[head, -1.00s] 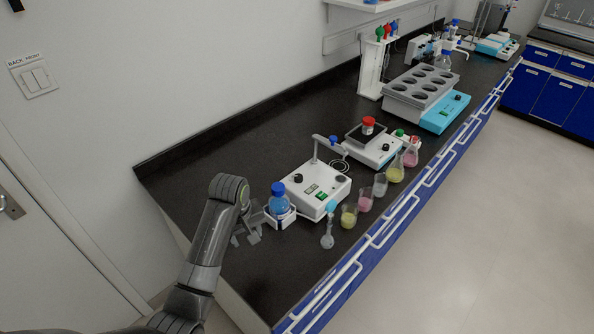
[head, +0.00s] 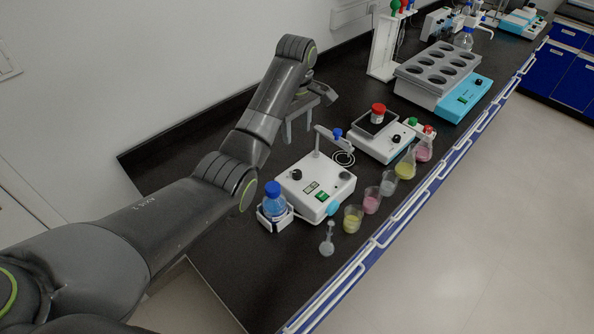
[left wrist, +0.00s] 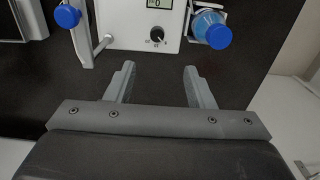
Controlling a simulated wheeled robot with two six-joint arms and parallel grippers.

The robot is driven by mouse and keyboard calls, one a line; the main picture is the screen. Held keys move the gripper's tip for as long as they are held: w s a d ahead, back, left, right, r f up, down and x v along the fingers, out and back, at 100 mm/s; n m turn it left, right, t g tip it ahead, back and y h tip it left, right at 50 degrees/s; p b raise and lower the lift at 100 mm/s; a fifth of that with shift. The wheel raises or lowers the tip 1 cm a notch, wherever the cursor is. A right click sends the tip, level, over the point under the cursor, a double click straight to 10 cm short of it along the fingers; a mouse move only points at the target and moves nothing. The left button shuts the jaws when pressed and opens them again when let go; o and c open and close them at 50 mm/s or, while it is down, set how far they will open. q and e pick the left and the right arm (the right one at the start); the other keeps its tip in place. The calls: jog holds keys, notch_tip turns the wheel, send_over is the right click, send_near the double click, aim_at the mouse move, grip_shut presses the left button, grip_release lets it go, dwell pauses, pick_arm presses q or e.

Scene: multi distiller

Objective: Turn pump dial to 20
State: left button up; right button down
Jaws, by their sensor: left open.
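The white pump box (head: 315,187) stands on the dark bench, with a small display and a green switch on top. Its black dial (head: 296,174) is near the box's back-left corner. The dial also shows in the left wrist view (left wrist: 157,35), with marks around it and a display reading 0 beside it. My left gripper (head: 298,131) is open and empty behind the pump. In the left wrist view its fingers (left wrist: 158,68) point toward the dial, apart from it, with the dial roughly centred between them. My right gripper is not in view.
A blue-capped bottle (head: 273,201) in a white holder stands beside the pump. A post with a blue knob (head: 337,133) rises on its other side. Several glass vessels, including a yellow beaker (head: 353,218), line the front edge. A hotplate (head: 368,146) stands farther right.

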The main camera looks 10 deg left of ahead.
pick_arm(q)
notch_tip(320, 180, down, 4)
jog(key=b, duration=0.2)
jog(key=p, duration=0.2)
send_over(297, 172)
notch_tip(297, 172, down, 7)
jog(key=shift+s+r, duration=0.1)
jog(key=shift+r, duration=0.05)
notch_tip(297, 172, down, 4)
jog(key=shift+f, duration=0.65)
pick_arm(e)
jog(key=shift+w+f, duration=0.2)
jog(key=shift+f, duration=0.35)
pick_arm(q)
jog(key=shift+c, duration=0.2)
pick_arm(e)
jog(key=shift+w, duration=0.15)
pick_arm(q)
jog(key=c, duration=1)
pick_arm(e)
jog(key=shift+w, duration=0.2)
